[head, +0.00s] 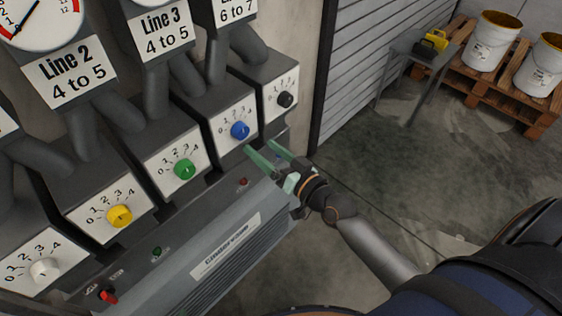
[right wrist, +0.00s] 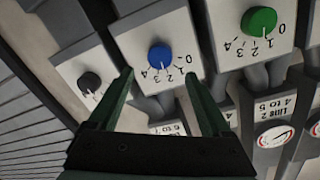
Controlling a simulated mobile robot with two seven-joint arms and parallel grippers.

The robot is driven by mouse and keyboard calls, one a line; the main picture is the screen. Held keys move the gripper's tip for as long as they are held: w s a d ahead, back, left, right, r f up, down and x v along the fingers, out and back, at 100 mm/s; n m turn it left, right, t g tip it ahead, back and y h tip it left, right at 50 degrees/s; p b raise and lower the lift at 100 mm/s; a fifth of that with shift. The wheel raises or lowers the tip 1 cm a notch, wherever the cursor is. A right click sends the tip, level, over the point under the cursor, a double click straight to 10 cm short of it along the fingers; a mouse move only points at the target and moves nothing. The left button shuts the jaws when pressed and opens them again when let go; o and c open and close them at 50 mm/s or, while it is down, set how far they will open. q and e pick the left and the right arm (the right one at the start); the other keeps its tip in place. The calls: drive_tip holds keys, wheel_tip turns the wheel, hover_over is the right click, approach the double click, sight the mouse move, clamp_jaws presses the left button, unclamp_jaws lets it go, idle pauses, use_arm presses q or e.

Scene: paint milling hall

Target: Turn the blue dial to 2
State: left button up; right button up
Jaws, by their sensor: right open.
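The blue dial (head: 240,130) sits on a white plate with a printed scale from 0 to 4, on the front of a grey box in a row of boxes. In the right wrist view the blue dial (right wrist: 160,56) appears upside down, just beyond and between the two fingertips, with no visible contact. My left gripper is not in view.
Beside it are a black dial (head: 286,99), a green dial (head: 185,169), a yellow dial (head: 120,215) and a white dial (head: 45,268). A grey machine housing (head: 225,250) with a red switch (head: 107,294) lies below. Open floor and a pallet (head: 500,95) with buckets are at right.

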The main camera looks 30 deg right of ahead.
drive_tip(key=shift+v, duration=2.95)
